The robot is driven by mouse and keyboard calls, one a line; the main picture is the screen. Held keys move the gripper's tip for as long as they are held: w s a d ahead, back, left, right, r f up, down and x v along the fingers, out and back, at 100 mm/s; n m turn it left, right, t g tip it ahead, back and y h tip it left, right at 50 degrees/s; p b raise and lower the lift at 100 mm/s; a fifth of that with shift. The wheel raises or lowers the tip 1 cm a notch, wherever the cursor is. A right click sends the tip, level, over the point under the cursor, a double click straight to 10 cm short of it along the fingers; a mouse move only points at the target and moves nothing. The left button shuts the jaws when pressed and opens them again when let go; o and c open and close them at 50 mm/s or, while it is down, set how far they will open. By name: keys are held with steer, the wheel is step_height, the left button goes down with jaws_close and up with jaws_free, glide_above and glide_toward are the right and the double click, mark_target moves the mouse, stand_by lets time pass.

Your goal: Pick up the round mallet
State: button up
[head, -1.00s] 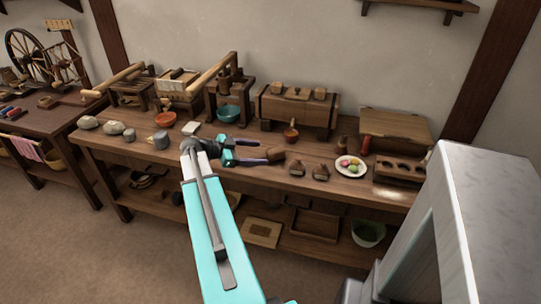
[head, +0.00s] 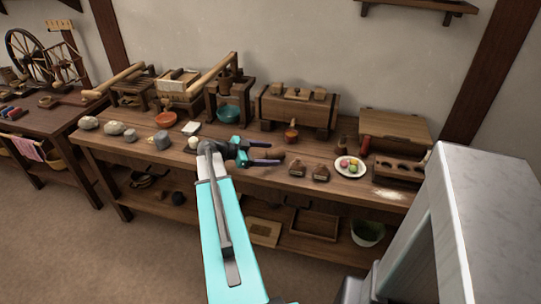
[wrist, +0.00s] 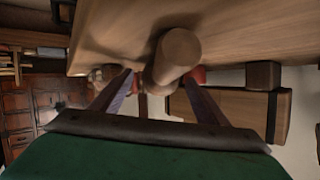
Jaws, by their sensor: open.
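The round mallet (head: 272,154) is a pale brown wooden piece on the long workbench, partly hidden by my gripper in the head view. In the wrist view its rounded wooden body (wrist: 176,52) stands large between my two fingers. My gripper (head: 279,155) is low over the bench, with one dark purple finger on each side of the mallet. In the wrist view my gripper (wrist: 157,74) is open, the fingers spread apart. I cannot tell whether either finger touches the wood.
Two small brown pieces (head: 309,171) lie just right of the gripper. Stones and an orange bowl (head: 166,119) are at the left.

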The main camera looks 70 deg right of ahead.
steer(key=shift+x, duration=1.3)
steer(key=shift+r, duration=0.1)
steer(key=shift+c, duration=0.4)
steer(key=c, duration=1.5)
steer(key=shift+o, duration=0.2)
steer(key=shift+r, duration=0.1)
